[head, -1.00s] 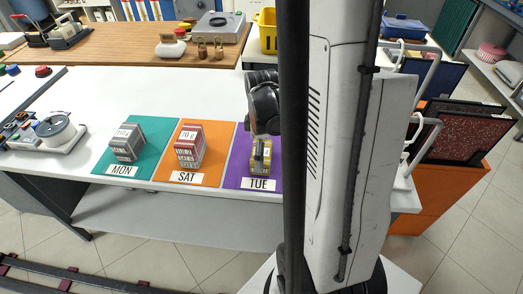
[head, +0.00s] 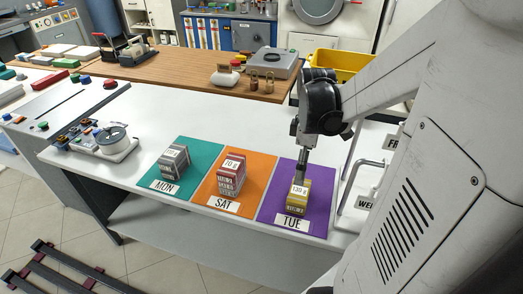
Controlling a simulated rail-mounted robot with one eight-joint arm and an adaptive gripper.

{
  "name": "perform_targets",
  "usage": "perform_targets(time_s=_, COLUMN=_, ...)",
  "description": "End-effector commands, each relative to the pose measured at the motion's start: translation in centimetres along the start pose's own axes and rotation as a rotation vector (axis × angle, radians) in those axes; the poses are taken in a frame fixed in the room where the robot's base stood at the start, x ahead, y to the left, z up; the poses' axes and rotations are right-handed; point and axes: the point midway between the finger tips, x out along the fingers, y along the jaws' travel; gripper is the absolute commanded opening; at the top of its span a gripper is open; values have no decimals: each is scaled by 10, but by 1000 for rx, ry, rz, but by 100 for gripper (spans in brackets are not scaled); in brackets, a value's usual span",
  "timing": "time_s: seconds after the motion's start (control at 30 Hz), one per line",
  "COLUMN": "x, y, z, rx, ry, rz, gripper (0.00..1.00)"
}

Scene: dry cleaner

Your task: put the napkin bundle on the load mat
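Three banded bundles stand on coloured mats on the white counter; the frames do not show which is the napkin bundle. A grey bundle (head: 173,162) is on the teal MON mat (head: 203,152). A red-and-grey bundle (head: 231,174) is on the orange SAT mat (head: 258,168). A yellow bundle (head: 297,199) with a "130 g" label is on the purple TUE mat (head: 321,207). My gripper (head: 301,179) points down at the yellow bundle's top, close to or touching it. Its fingers are too small to show whether they are open or shut. No mat marked as load is readable.
A device with a round metal pan (head: 110,138) stands on the counter's left. Behind is a wooden table (head: 170,65) with a grey scale-like device (head: 271,63) and small weights. A yellow crate (head: 343,64) and metal rails (head: 362,170) are near my arm. The counter's front edge is close.

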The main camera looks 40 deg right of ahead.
Motion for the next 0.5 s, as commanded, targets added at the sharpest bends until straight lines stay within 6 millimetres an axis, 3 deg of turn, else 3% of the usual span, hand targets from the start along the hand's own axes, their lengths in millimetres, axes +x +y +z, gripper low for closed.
perform_targets(time_s=0.23, x=-14, y=-16, z=-18, rx=46, ry=21, rz=47, gripper=100)
perform_targets(time_s=0.5, x=-53, y=-69, z=-68, rx=224, ry=144, rz=178, gripper=100)
